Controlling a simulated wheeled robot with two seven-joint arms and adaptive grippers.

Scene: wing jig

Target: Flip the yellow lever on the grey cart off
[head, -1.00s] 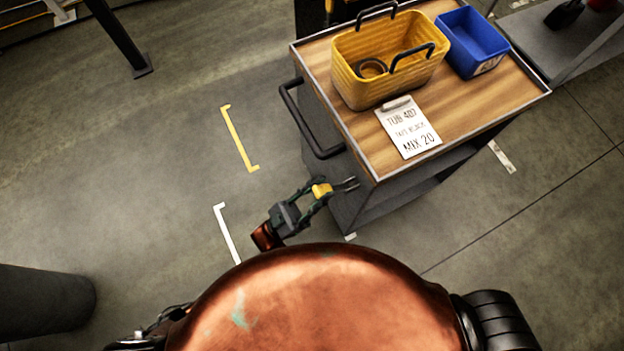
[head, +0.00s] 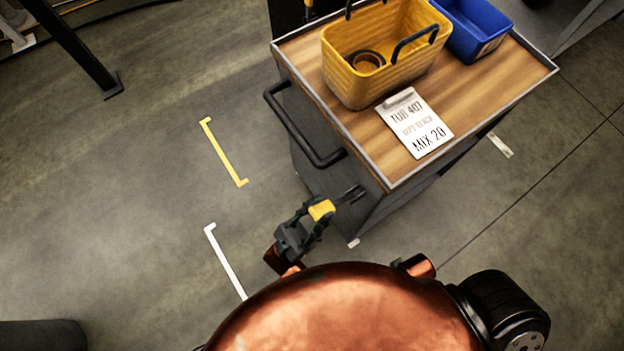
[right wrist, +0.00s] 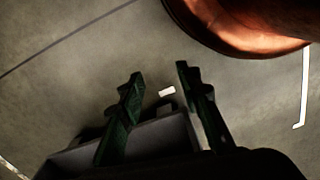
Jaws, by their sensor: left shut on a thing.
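The grey cart (head: 362,222) stands at the right of the head view, with a wooden top. The yellow lever (head: 321,209) sticks out from the cart's near left side, by a dark bracket (head: 351,194). My left gripper (head: 318,213) is shut on the yellow lever, and its fingers hide part of it. My right gripper (right wrist: 158,75) shows in the right wrist view with its two dark green fingers apart and nothing between them.
On the cart top are a yellow tub (head: 372,85) with black handles, a blue bin (head: 474,32) and a label card (head: 414,122). A black push handle (head: 300,135) juts from the cart's left side.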

